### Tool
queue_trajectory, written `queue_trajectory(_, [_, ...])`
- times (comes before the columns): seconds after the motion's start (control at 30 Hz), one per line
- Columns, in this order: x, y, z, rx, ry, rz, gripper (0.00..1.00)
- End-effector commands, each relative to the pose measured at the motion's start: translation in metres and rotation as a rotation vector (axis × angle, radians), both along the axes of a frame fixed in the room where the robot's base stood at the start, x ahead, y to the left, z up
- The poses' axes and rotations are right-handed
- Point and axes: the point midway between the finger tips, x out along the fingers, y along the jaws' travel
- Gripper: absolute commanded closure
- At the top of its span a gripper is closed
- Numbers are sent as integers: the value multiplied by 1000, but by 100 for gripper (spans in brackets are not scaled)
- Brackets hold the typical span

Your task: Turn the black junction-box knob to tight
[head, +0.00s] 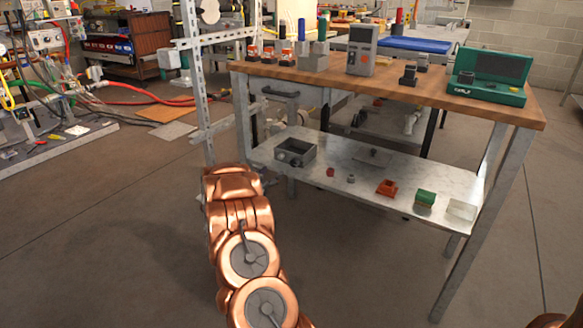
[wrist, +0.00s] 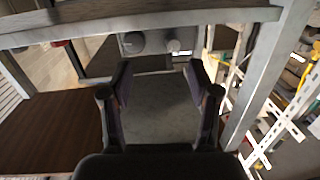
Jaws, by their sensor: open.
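In the wrist view my gripper (wrist: 158,68) is open and empty, its two dark fingers spread apart. Beyond the fingertips, at the top of that view, is a grey box-like part (wrist: 152,43) with a dark round piece (wrist: 133,42) and a smaller pale round piece beside it. I cannot tell whether the dark round piece is the black knob. In the head view my copper arm reaches toward the left end of the workbench, and the gripper is hidden behind it. An open grey box (head: 306,158) sits on the lower shelf there.
The workbench (head: 440,98) carries a grey meter (head: 361,48) and a green case (head: 487,76). Its lower shelf (head: 330,185) holds several small parts. A perforated metal upright (head: 197,100) stands close left of the bench. The floor in front is clear.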

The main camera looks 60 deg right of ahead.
Motion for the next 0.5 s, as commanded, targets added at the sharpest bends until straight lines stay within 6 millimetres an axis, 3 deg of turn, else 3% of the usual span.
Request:
queue_trajectory(0.1, [-21, -14, -4, -45, 15, -65, 39])
queue_trajectory(0.2, [-30, -20, -5, -63, 21, -91, 39])
queue_trajectory(0.5, [-30, -54, -5, -71, 18, -96, 39])
